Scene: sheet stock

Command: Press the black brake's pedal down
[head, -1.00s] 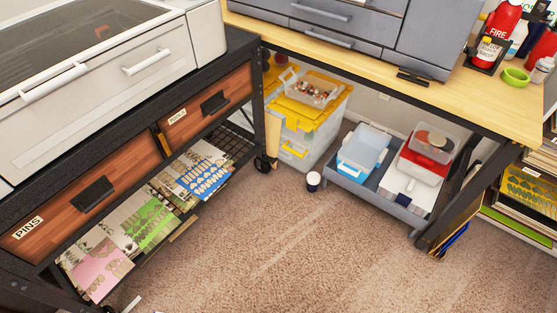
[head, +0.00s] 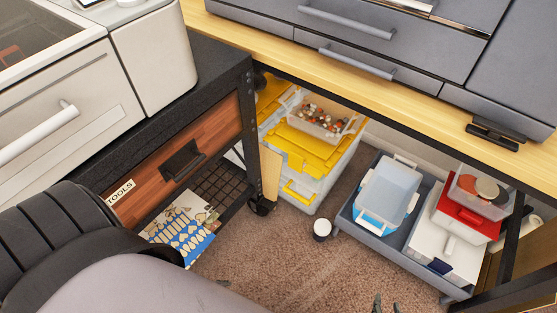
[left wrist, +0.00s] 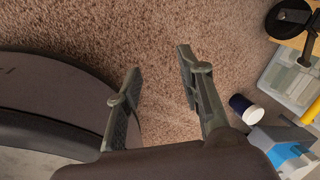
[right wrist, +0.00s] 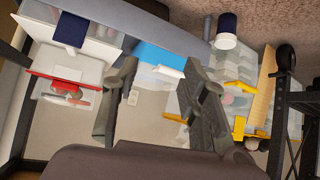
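A black caster (head: 262,207) stands on the carpet under the black cart's leg, beside the pale board; its brake pedal cannot be made out clearly. The caster also shows at the upper right of the left wrist view (left wrist: 288,20) and at the right of the right wrist view (right wrist: 286,58). My left gripper (left wrist: 158,68) is open and empty over the carpet, well apart from the caster; in the head view it is hidden. My right gripper (head: 386,306) shows only its fingertips at the bottom of the head view. It is open and empty, facing the bins (right wrist: 157,68).
A yellow-lidded bin (head: 310,165) and a grey tray (head: 400,248) with boxes sit under the wooden bench (head: 280,45). The black cart's tools drawer (head: 178,155) is at left. Some carpet between is clear.

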